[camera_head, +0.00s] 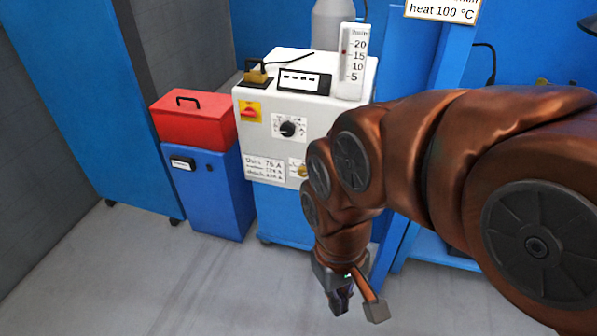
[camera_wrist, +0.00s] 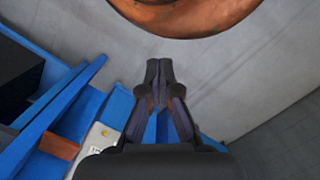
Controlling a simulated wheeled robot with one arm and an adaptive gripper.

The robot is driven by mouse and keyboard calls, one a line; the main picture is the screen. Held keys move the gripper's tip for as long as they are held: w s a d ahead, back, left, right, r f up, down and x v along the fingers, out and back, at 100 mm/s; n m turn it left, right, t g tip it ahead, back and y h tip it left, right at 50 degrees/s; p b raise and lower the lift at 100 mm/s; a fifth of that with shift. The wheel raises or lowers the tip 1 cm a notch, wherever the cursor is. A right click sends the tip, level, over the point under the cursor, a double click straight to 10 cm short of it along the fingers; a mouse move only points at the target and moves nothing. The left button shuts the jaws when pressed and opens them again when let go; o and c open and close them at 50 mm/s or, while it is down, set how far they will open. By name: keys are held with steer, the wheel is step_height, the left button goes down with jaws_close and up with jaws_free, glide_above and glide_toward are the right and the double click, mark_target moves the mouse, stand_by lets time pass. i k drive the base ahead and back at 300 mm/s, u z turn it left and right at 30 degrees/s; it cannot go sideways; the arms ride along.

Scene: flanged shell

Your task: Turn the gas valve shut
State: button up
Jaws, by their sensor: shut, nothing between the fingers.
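I cannot tell for sure which part is the gas valve. The white-fronted machine (camera_head: 262,150) carries a red and yellow switch (camera_head: 249,112), a black dial (camera_head: 289,129) and a small yellow knob (camera_head: 303,171) partly hidden by my arm. On its top are a brass fitting (camera_head: 257,76) with a black cable and a clear flow gauge (camera_head: 351,62) marked 5 to 20. My gripper (camera_head: 341,301) hangs low over the floor, in front of the machine, apart from everything. In the wrist view my gripper (camera_wrist: 158,72) is shut and empty, its fingertips together.
A red toolbox (camera_head: 193,118) sits on a blue cabinet (camera_head: 212,190) left of the machine. A grey bottle (camera_head: 331,22) stands behind the machine. Blue frame posts (camera_head: 412,60) rise to the right. The grey floor (camera_head: 140,270) at the front left is clear.

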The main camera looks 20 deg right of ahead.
mark_target(301, 172)
steer(key=u, duration=0.45)
steer(key=k, duration=1.05)
steer(key=u, duration=1.6)
steer(key=i, duration=0.6)
steer(key=z, duration=0.6)
steer(key=i, duration=0.4)
steer(key=z, duration=0.5)
